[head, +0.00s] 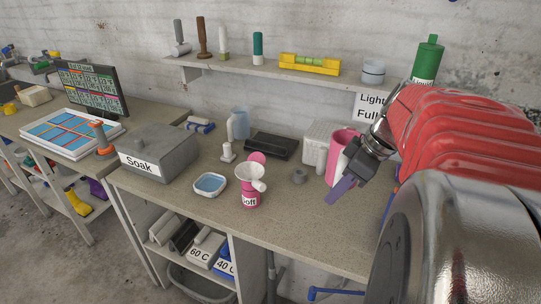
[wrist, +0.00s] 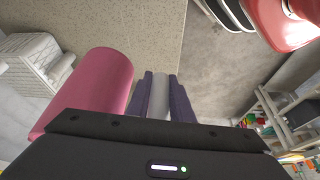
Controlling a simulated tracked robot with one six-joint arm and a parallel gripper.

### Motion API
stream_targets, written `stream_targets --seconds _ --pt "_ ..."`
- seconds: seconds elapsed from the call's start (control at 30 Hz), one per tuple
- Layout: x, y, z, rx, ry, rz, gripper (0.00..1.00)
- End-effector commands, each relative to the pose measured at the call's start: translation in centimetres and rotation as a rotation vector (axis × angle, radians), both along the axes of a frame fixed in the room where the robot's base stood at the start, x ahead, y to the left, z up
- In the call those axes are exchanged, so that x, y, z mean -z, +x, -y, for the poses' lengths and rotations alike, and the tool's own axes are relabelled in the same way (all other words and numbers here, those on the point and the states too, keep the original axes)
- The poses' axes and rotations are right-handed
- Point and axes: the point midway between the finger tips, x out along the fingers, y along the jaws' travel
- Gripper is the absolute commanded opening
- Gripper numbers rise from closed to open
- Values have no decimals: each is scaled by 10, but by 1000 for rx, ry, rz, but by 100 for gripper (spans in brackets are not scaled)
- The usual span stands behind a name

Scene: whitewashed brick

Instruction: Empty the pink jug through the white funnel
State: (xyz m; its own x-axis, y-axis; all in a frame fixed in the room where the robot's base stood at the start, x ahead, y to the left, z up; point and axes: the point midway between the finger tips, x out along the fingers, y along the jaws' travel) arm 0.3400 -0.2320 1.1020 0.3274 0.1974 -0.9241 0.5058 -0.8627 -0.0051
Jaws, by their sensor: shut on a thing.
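The pink jug (head: 339,147) stands roughly upright at the right of the bench. My gripper (head: 341,190) has purple fingers, shut on the jug's pale handle at the jug's right side. In the wrist view the pink jug (wrist: 98,88) lies left of the fingers, and the pale handle (wrist: 159,100) is between them. I cannot tell whether the jug's base touches the bench. The jug's contents are hidden.
A blue-filled white tray (head: 210,184) and a grey Soak box (head: 158,152) stand left of the funnel. A small grey ring (head: 300,176) lies between funnel and jug. A white basket (head: 318,141) and a black tray (head: 271,146) are behind. The front bench strip is clear.

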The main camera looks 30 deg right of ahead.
Motion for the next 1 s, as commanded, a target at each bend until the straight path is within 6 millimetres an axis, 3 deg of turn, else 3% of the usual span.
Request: stream_targets --seconds 0.53,0.7,0.87,1.0 --pt "0 0 1 7 -1 2 0" --pt "-2 3 6 83 -2 -1 0" --pt "-8 16 21 231 -4 -6 0" --pt "-15 41 32 364 -5 -11 0"
